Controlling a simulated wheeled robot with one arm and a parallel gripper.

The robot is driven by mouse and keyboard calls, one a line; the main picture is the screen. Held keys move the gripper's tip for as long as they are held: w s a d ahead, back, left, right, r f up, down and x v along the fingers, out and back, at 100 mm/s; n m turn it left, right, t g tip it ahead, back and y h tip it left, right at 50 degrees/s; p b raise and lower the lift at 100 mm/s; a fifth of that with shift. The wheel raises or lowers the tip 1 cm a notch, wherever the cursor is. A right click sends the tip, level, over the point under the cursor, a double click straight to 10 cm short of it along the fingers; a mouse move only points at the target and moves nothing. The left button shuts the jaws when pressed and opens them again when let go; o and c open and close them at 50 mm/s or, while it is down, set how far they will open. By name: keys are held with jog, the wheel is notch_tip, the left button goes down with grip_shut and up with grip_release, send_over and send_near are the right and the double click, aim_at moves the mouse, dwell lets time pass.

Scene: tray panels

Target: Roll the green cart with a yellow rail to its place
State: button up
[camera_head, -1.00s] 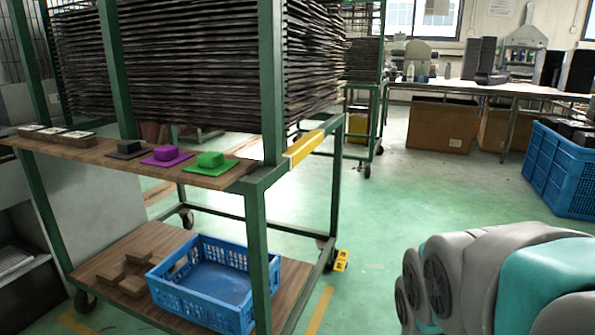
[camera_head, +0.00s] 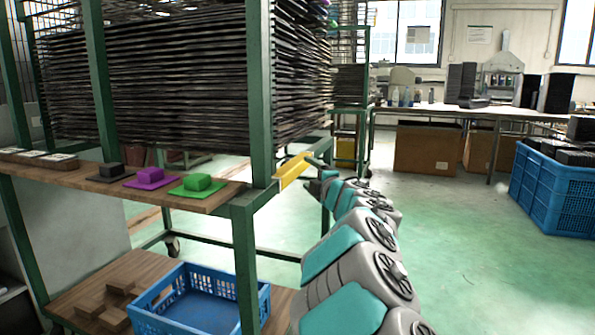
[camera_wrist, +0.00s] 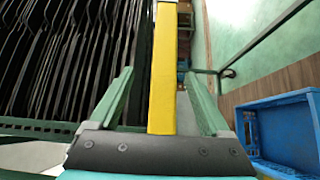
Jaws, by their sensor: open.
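The green cart (camera_head: 244,262) stands at the left in the head view, with a stack of dark trays (camera_head: 180,90) in its upper part. Its yellow rail (camera_head: 292,171) is on the right side at shelf height. My gripper (camera_head: 318,178) is at the rail, partly hidden behind my own arm. In the wrist view, my gripper (camera_wrist: 160,74) is open, with one finger on each side of the yellow rail (camera_wrist: 163,100). Gaps show between the fingers and the rail. The cart's wheels are mostly hidden.
A wooden shelf of the cart carries a green block (camera_head: 198,183), a purple block (camera_head: 150,176) and a black block (camera_head: 110,170). A blue crate (camera_head: 200,305) sits on its lower shelf. Green floor (camera_head: 450,250) is open to the right, up to a blue bin (camera_head: 550,190).

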aim_at(297, 172)
jog(key=shift+w+a+f+n+y, duration=0.1)
jog(key=shift+a+f+n+y, duration=0.1)
jog(key=shift+a, duration=0.25)
jog(key=shift+w+a+f+n+y, duration=0.1)
jog(key=shift+a+f+n+y, duration=0.1)
jog(key=shift+a, duration=0.2)
jog(key=shift+p+x, duration=0.4)
jog(key=shift+x, duration=3.3)
jog(key=shift+f, duration=0.1)
grip_shut()
